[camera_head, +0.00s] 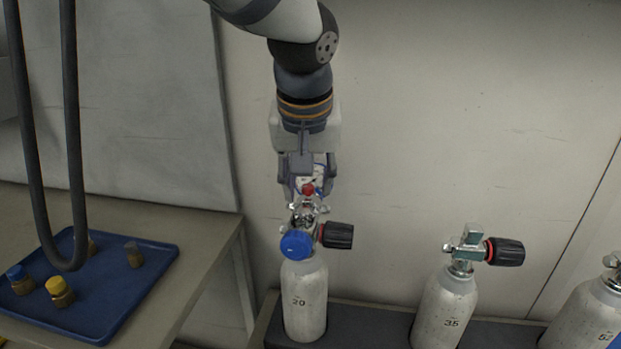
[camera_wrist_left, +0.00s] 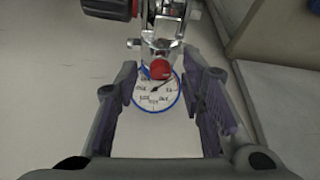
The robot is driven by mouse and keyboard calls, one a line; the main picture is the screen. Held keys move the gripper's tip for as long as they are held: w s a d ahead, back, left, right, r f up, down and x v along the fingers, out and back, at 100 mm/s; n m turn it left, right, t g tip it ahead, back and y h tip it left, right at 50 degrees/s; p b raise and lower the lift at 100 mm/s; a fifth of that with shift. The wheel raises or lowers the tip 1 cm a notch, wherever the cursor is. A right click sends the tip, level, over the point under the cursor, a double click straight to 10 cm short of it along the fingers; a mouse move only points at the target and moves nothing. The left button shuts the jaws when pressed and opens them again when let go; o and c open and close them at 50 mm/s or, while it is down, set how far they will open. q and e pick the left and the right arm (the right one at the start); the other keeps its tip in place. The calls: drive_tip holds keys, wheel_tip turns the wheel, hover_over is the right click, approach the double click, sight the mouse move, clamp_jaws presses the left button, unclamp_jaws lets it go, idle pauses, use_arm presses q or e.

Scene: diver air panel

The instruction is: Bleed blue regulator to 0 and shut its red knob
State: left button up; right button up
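The blue regulator, with a round blue cap (camera_head: 296,244) on its front, sits on top of the white cylinder marked 20 (camera_head: 304,302). Its small red knob (camera_head: 308,189) stands above the metal body, close to my left gripper (camera_head: 308,186). In the left wrist view, the red knob (camera_wrist_left: 160,69) and the blue-rimmed gauge (camera_wrist_left: 157,97) lie between the two spread fingers. The gripper is open, with visible gaps to the knob on both sides. The gauge face shows numbers and a dark needle, but the reading is too small to be sure of. My right gripper is in neither view.
A black valve handwheel (camera_head: 337,236) sticks out right of the regulator. Cylinder 35 (camera_head: 445,309) and another cylinder (camera_head: 584,318) stand to the right.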

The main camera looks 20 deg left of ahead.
use_arm(q)
drive_tip(key=shift+s+d+r, duration=0.2)
drive_tip(key=shift+r, duration=0.05)
drive_tip(key=s+d, duration=0.4)
drive_tip(key=s, duration=0.7)
drive_tip(key=shift+d+r, duration=0.2)
drive_tip(key=shift+r, duration=0.1)
